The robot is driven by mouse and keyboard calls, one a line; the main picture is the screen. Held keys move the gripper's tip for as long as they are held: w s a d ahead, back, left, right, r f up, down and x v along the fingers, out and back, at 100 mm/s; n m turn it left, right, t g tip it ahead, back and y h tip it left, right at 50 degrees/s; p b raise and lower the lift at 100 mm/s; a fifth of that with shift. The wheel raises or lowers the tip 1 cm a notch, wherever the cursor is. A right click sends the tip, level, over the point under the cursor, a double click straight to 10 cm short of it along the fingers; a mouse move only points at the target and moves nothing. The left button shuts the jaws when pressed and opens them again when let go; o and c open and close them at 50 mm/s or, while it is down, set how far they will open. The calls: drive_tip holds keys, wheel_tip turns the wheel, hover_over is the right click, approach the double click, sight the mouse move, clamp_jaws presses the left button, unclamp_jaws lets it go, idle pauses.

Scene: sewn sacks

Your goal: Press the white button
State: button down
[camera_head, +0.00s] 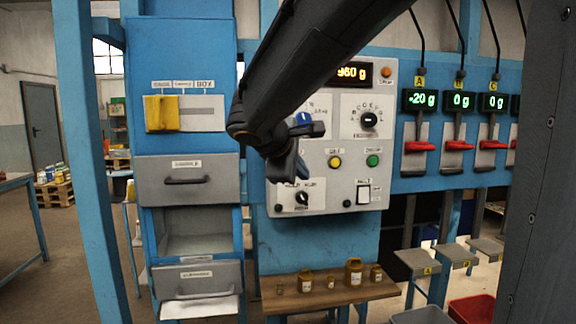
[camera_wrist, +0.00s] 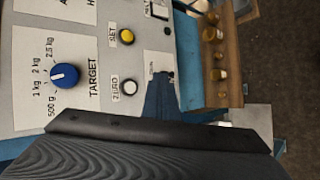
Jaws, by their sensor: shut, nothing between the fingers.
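The white button (camera_wrist: 129,86) is a small round cap labelled ZERO on the grey control panel (camera_head: 330,190). It shows clear in the wrist view, below the yellow SET button (camera_wrist: 127,36) and right of the blue TARGET knob (camera_wrist: 64,75). In the head view the white button is hidden behind my arm and gripper. My gripper (camera_head: 290,172) is shut and empty, in front of the panel's left part, left of the yellow button (camera_head: 335,162).
A green button (camera_head: 373,160), a white rocker switch (camera_head: 363,194) and black knobs share the panel. A shelf with brown bottles (camera_head: 353,272) is below. Grey drawers (camera_head: 187,180) stand left; red levers (camera_head: 420,146) and scale displays hang right.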

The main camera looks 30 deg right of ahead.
drive_tip(key=w+d, duration=0.2)
drive_tip(key=w, duration=0.6)
drive_tip(key=shift+d, duration=0.2)
drive_tip(key=shift+w, duration=0.1)
idle(1.8)
drive_tip(key=shift+w+d, duration=0.1)
drive_tip(key=shift+w, duration=0.25)
drive_tip(key=shift+w+d, duration=0.15)
drive_tip(key=shift+w, duration=0.3)
idle(0.6)
idle(0.4)
drive_tip(key=shift+s+a+b, duration=0.25)
drive_tip(key=shift+s+b, duration=0.15)
drive_tip(key=shift+s, duration=0.45)
drive_tip(key=shift+s, duration=0.1)
drive_tip(key=s, duration=0.2)
drive_tip(key=s+a, duration=0.1)
drive_tip(key=s, duration=0.1)
drive_tip(key=shift+s+a+b, duration=0.2)
drive_tip(key=shift+s+b, duration=0.1)
drive_tip(key=shift+b, duration=0.1)
